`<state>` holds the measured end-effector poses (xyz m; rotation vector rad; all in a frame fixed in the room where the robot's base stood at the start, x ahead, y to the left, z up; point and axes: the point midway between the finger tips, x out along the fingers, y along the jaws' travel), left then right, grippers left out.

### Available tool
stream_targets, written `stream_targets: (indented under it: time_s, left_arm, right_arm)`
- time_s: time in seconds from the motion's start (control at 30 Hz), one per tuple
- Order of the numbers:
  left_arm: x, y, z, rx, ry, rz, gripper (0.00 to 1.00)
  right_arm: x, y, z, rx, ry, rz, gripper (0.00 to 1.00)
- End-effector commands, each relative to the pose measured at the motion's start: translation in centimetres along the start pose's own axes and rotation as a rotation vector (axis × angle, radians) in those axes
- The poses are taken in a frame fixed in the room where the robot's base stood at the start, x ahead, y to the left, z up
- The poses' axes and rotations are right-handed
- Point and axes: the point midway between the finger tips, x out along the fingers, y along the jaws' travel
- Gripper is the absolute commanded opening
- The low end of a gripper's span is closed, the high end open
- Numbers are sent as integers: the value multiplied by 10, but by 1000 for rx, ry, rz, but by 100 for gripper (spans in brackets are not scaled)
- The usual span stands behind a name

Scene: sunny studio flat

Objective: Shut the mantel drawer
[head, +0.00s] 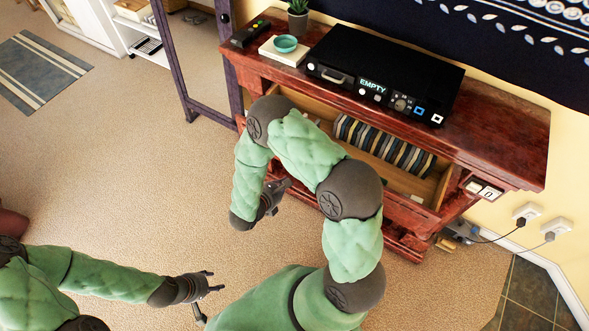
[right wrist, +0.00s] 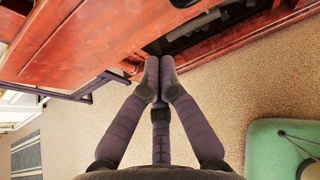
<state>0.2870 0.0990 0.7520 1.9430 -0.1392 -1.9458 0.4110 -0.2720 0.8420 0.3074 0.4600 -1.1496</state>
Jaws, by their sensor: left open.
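The mantel drawer (head: 408,207) is pulled out from the dark red wooden mantel (head: 500,150). A row of several dark and striped flat items stands inside it. My right arm crosses in front of the drawer and hides much of its front. My right gripper (head: 279,190) hangs near the left part of the drawer front. In the right wrist view its fingers (right wrist: 158,65) are together, with their tips close to red wood; I cannot tell whether they touch it. My left gripper (head: 214,284) is open and empty above the carpet, apart from the drawer.
A dark purple frame (head: 170,50) stands left of the mantel.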

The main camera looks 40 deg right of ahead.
Motion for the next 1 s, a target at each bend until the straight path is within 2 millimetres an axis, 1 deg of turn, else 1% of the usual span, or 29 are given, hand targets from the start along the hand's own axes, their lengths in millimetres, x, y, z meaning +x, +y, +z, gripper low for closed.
stream_targets:
  time_s: [0.03,0.27,0.4,0.5,0.63,1.0]
  left_arm:
    - [2,-1,0,0,0,0,50]
    - [8,-3,0,0,0,0,50]
    - [8,-3,0,0,0,0,50]
    - [9,-3,0,0,0,0,50]
    - [9,-3,0,0,0,0,50]
    - [9,-3,0,0,0,0,50]
  right_arm:
    - [11,-1,-1,1,1,-5,0]
    - [52,-2,-1,2,1,-5,0]
    - [69,-1,11,3,1,-4,0]
    - [77,0,16,1,1,-2,0]
    - [83,0,19,1,1,-1,0]
    - [84,0,20,0,1,0,0]
